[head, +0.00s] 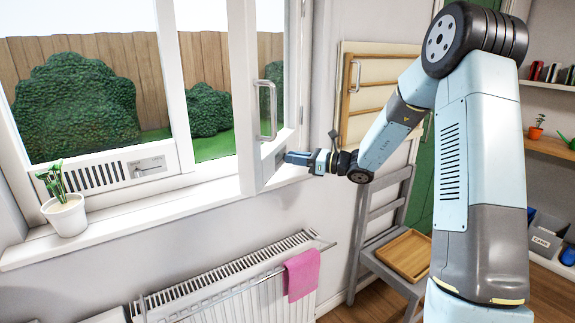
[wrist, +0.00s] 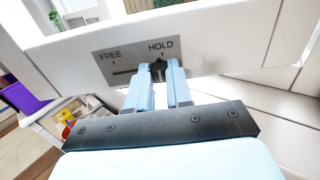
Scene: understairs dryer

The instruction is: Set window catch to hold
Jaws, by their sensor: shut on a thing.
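The window catch is a grey plate (wrist: 118,62) on the lower rail of the white window sash (wrist: 215,45), marked FREE at left and HOLD at right, with a dark slot. Its small dark knob (wrist: 158,67) sits near the HOLD end, almost under the HOLD mark. My gripper (wrist: 159,76) is shut on the knob, one finger on each side, hiding part of it. In the head view the sash (head: 246,90) stands swung open into the room, with a metal handle (head: 270,110). My gripper (head: 290,158) reaches its lower corner from the right.
A potted plant (head: 66,212) stands on the sill (head: 140,222) at left. A radiator (head: 215,290) with a pink cloth (head: 301,274) is below. A grey chair (head: 375,240) with a wooden tray (head: 405,256) stands under my arm.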

